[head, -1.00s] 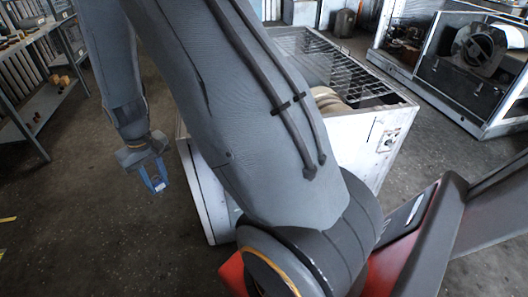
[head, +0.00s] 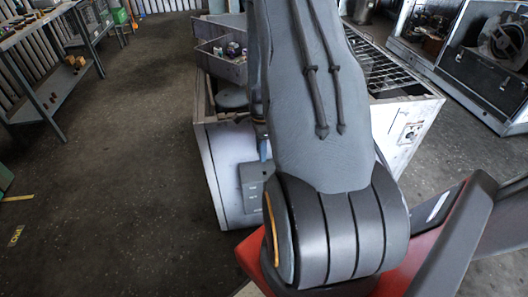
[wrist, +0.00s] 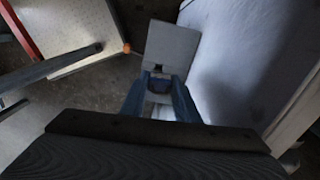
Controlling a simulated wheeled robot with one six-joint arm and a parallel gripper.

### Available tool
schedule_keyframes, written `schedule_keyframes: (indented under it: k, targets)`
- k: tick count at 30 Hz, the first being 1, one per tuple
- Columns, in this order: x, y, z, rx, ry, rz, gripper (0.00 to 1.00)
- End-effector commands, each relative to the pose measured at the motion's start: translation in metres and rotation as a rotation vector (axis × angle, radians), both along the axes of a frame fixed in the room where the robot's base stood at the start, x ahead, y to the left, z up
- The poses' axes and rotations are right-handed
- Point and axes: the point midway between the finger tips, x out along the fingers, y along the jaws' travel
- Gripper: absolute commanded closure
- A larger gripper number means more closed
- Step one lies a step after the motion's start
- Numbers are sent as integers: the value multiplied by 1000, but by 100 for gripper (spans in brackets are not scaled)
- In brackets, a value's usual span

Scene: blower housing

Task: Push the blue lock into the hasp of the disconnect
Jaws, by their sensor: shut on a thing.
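The disconnect (head: 253,183) is a grey box on the side of the white housing, left of my arm in the head view. In the wrist view its grey face (wrist: 172,43) lies just beyond my fingertips. My gripper (wrist: 160,92) has blue fingers and is shut on the blue lock (wrist: 159,84), a small dark blue piece between the tips. The lock is close in front of the disconnect's lower part; I cannot tell whether it touches the hasp, which is too small and dark to make out. In the head view my arm hides most of the gripper.
The white housing (head: 228,165) stands close beside the gripper, and its wall (wrist: 235,60) fills the right of the wrist view. A crate of parts (head: 222,66) stands at its top. Shelving (head: 40,80) is at the far left. The floor (head: 130,150) between is clear.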

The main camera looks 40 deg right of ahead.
Motion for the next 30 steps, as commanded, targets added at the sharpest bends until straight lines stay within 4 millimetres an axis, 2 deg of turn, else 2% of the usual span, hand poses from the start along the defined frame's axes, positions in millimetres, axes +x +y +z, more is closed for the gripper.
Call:
schedule_keyframes:
  k: [4,11,24,30]
  targets:
    - [-6,-9,-5,0,0,-81,87]
    - [-6,-10,-14,0,1,-93,87]
    - [-6,-10,-54,0,1,-91,87]
    - [-6,-10,-63,0,0,-91,87]
